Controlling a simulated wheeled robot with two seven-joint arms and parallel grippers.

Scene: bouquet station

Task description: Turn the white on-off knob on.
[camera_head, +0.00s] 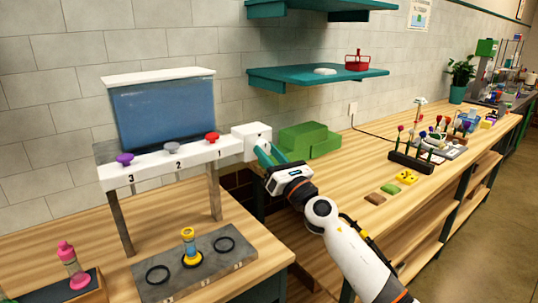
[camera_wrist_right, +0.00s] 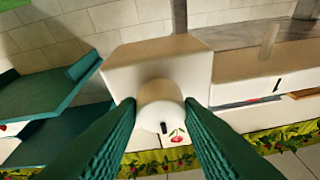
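The white on-off knob (camera_wrist_right: 160,106) sticks out of a white box (camera_wrist_right: 155,62) in the wrist view. It is round, with a short black mark low on its face. The box (camera_head: 249,133) is at the right end of the white dispenser bar in the head view, where my gripper largely hides the knob. My right gripper (camera_wrist_right: 160,104) has its green fingers on both sides of the knob, seemingly against it. It also shows in the head view (camera_head: 270,157) at the box front. My left gripper is not in view.
The white bar (camera_head: 150,170) carries purple, grey and red knobs below a blue tank (camera_head: 165,110). A grey base (camera_head: 195,265) with a yellow vial stands below. Green blocks (camera_head: 310,140) lie right of the box. A teal shelf (camera_head: 290,77) hangs above.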

